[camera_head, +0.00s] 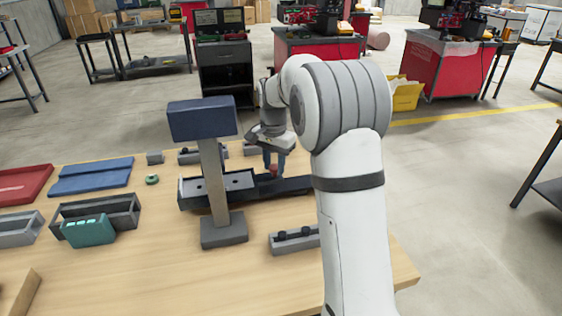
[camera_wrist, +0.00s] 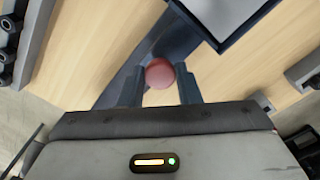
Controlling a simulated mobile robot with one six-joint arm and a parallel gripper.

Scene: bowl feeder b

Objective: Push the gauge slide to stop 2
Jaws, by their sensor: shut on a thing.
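The red knob (camera_head: 272,170) of the gauge slide stands on a long dark rail (camera_head: 297,185) in the middle of the table. My gripper (camera_head: 273,160) points down at it from above. In the wrist view the round red knob (camera_wrist: 159,73) sits between the two fingers of my gripper (camera_wrist: 159,88), which are shut on it. The dark rail (camera_wrist: 118,88) runs diagonally beneath. The slide's body is mostly hidden by the knob and fingers. I cannot make out any stop numbers.
A blue box on a grey post (camera_head: 214,183) stands in front of the rail, left of my gripper. A grey holder with dark pegs (camera_head: 294,241) lies at the front right. Blue (camera_head: 92,177) and red (camera_head: 22,184) trays and a teal block (camera_head: 89,231) are at the left.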

